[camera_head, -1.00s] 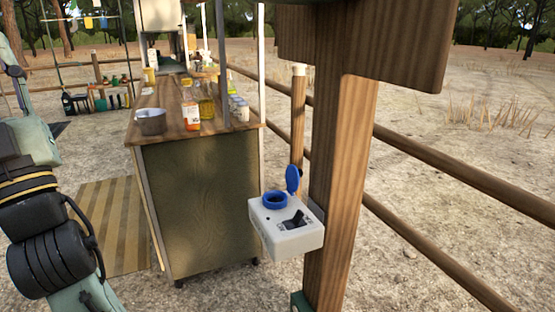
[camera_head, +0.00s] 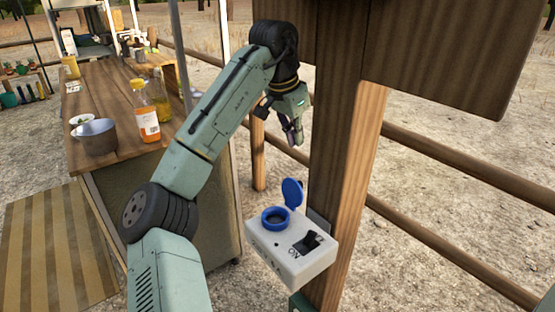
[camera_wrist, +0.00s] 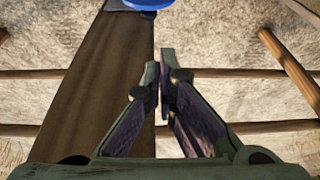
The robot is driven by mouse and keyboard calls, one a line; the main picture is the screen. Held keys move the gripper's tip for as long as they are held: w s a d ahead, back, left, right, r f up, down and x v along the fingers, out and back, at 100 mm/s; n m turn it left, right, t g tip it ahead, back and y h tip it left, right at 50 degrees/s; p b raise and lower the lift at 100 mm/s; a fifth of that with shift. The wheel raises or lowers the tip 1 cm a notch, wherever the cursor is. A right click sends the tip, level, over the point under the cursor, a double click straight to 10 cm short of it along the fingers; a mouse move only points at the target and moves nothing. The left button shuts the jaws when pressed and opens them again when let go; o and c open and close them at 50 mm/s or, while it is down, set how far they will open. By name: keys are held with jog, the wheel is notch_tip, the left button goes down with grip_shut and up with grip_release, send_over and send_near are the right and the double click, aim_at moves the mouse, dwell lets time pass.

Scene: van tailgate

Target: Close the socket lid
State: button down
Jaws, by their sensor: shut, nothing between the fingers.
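The white socket box (camera_head: 290,255) is fixed to the wooden post. Its round blue socket (camera_head: 275,217) is on top, and the blue lid (camera_head: 292,192) stands upright, open, on the socket's far right side. A dark switch (camera_head: 308,242) marked ON is beside it. My gripper (camera_head: 297,138) is above the lid and apart from it, pointing down, with its fingers together and empty. In the wrist view my gripper (camera_wrist: 158,68) shows its fingertips close together, and a blue part (camera_wrist: 148,4), cut off at the top edge, lies beyond them; I cannot tell whether it is lid or socket.
The wooden post (camera_head: 342,150) rises right behind the box, with a wide board (camera_head: 440,50) overhead. Fence rails (camera_head: 455,165) run to the right. A counter (camera_head: 120,85) with a metal pot (camera_head: 95,137) and bottles stands left. Open ground lies right of the post.

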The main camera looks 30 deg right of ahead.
jog(key=y, duration=0.1)
jog(key=p, duration=0.1)
send_near(295, 193)
jog(key=w+d+f, duration=0.2)
jog(key=d+f, duration=0.3)
jog(key=shift+w+d+g, duration=0.15)
jog(key=shift+d+g, duration=0.05)
jog(key=shift+g, duration=0.1)
jog(key=shift+w+a+h, duration=0.1)
jog(key=shift+h, duration=0.2)
jog(key=shift+a+r, duration=0.2)
jog(key=shift+a, duration=0.05)
jog(key=shift+f+h, duration=0.1)
jog(key=shift+h, duration=0.4)
